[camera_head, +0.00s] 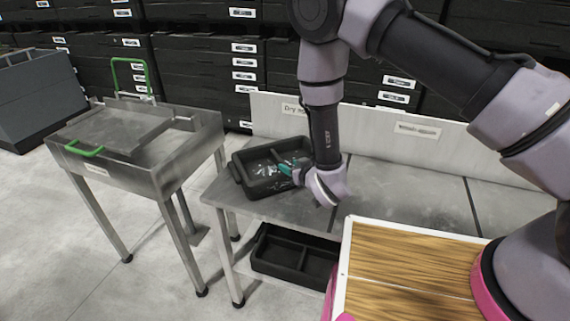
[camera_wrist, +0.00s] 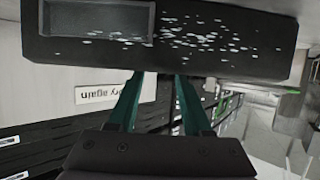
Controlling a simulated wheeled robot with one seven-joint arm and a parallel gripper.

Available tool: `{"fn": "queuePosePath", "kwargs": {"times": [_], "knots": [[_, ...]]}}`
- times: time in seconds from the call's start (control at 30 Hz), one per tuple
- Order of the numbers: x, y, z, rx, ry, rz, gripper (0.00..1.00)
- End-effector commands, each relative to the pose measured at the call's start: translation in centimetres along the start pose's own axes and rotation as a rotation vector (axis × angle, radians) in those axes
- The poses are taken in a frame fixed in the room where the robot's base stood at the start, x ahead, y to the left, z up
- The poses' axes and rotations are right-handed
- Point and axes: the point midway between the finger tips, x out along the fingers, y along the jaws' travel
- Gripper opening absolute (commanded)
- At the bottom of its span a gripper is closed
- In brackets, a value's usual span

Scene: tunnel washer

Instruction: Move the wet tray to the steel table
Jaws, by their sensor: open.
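The wet tray (camera_head: 262,182) is black, two-part and speckled with white water drops. It is at the left end of the steel table (camera_head: 395,190), by the label reading "Dry" at the back. In the wrist view the tray (camera_wrist: 285,45) fills the top, with drops on its surface. My gripper (camera_head: 290,170) is at the tray's right side, its teal fingers partly hidden by my wrist. In the wrist view my gripper (camera_wrist: 158,78) has its two fingers apart, tips close to the tray's edge. I cannot tell whether they touch it.
A steel washer unit (camera_head: 140,150) with green handles stands to the left. Another black tray (camera_head: 295,262) lies on the shelf below. A wood-topped board (camera_head: 400,270) is at the front right. The table's middle and right are clear; black drawers (camera_head: 205,70) stand behind.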

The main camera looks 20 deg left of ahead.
Motion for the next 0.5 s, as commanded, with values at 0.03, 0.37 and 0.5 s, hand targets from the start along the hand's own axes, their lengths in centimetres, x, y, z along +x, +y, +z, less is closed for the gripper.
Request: {"fn": "queuePosePath", "kwargs": {"times": [0.03,0.37,0.5], "knots": [[-1.2,0.0,0.1,0.000,-0.003,0.000,0.50],[-5.8,0.0,0.0,0.001,0.000,0.001,0.50],[-6.2,0.0,0.0,0.001,0.000,0.000,0.50]]}}
